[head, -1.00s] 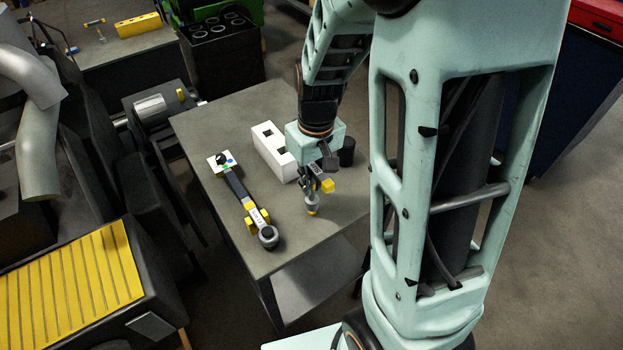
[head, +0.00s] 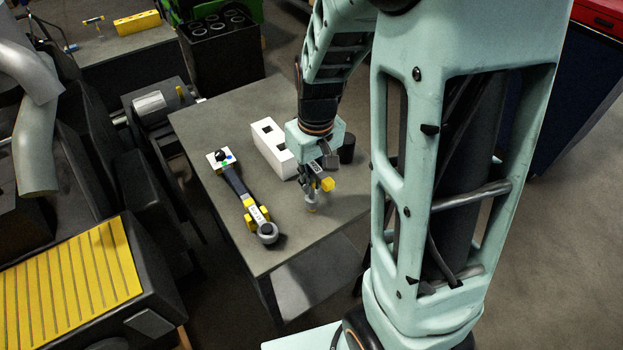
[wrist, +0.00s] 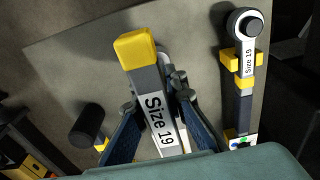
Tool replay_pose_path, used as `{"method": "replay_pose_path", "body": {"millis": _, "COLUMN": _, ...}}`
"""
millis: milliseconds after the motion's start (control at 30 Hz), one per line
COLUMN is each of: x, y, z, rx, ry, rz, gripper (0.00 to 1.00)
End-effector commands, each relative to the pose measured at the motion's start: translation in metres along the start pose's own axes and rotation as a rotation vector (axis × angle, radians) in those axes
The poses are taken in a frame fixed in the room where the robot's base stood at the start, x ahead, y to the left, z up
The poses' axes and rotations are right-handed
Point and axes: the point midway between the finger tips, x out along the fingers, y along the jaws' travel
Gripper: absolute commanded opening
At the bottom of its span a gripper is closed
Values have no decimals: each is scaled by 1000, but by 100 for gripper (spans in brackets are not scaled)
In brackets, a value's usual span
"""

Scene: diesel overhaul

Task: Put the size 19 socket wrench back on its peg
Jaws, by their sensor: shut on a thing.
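My gripper (wrist: 158,118) is shut on the socket wrench (wrist: 160,112), which has a grey handle labelled "Size 19" and a yellow end. In the head view my gripper (head: 315,172) points down over the table's right half. The held wrench's yellow end (head: 327,184) sticks out to the right of the jaws. Its metal lower end (head: 312,204) hangs close to the tabletop; I cannot tell whether it touches. The jaws partly hide the wrench. I cannot make out its peg for certain in either view.
A long ratchet-headed wrench (head: 237,184), also labelled "Size 19" (wrist: 248,64), lies in yellow holders on the table (head: 200,120), left of my gripper. A black cylinder (head: 347,149) stands close right.

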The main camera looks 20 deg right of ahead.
Motion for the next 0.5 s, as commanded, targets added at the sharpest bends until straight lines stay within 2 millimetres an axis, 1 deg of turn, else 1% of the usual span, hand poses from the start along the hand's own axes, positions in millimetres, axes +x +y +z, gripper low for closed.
{"method": "replay_pose_path", "body": {"millis": 100, "x": 7, "y": 0, "z": 0, "rx": 0, "ry": 1, "rz": 0, "gripper": 0}}
{"method": "replay_pose_path", "body": {"millis": 500, "x": 21, "y": 0, "z": 1, "rx": 0, "ry": 1, "rz": 0, "gripper": 0}}
